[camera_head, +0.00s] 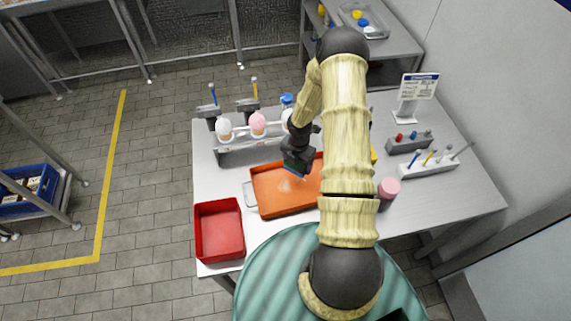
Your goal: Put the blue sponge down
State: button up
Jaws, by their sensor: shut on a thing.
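My gripper (294,163) hangs over the orange tray (268,206) on the table. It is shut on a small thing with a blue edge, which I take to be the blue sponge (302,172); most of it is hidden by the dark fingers. I cannot tell whether it touches the tray floor. A pale patch shows on the tray just below the gripper. My arm covers the tray's right part.
A red bin (219,230) stands left of the tray. A pink jar (387,190), tool holders (428,166) and a sign (418,86) stand at the right. The table's front right is clear.

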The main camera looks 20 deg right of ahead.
aim_at(287, 164)
dwell(0.4)
jog(key=m, duration=0.1)
jog(key=a+m, duration=0.1)
jog(key=shift+w+a+m+b, duration=0.15)
jog(key=shift+a+m+b, duration=0.05)
jog(key=shift+m+b, duration=0.15)
jog(key=a+m, duration=0.1)
jog(key=m, duration=0.1)
jog(key=a+m+b, duration=0.1)
jog(key=m, duration=0.1)
jog(key=shift+w+a, duration=0.15)
jog(key=a+m+b, duration=0.3)
jog(key=a+m, duration=0.5)
jog(key=m, duration=1)
jog(key=shift+s+a+r, duration=0.2)
jog(key=shift+a, duration=0.05)
jog(key=shift+a, duration=0.1)
